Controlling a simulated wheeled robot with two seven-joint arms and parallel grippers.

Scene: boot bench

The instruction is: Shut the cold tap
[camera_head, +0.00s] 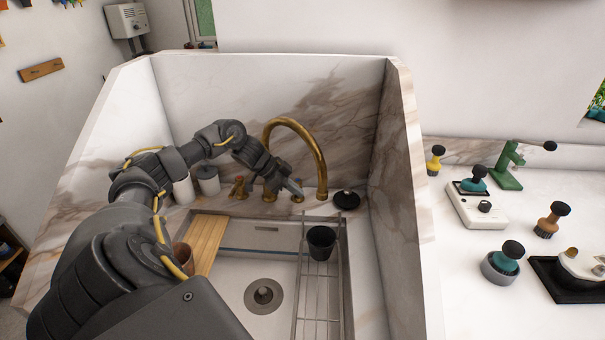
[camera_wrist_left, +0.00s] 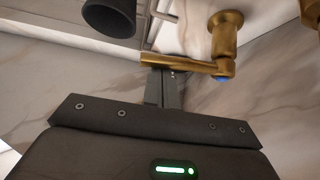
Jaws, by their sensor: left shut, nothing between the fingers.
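The cold tap is a brass lever tap with a blue mark; in the left wrist view its lever (camera_wrist_left: 185,65) reaches left from the tap body (camera_wrist_left: 225,38). My left gripper (camera_wrist_left: 163,85) is shut and empty, with its fingertips right at the lever's free end; I cannot tell whether they touch it. In the head view the gripper (camera_head: 294,187) is over the cold tap (camera_head: 298,197), which it partly hides, beside the curved brass spout (camera_head: 320,165). A second tap (camera_head: 239,187) with a red part stands to the left. My right gripper is not in view.
The sink (camera_head: 232,265) holds a wooden board (camera_head: 207,242) and a wire rack (camera_head: 318,285) with a dark cup (camera_head: 321,240). A black round item (camera_head: 346,200) lies right of the spout. Marble walls (camera_head: 405,150) enclose the basin on the back and sides.

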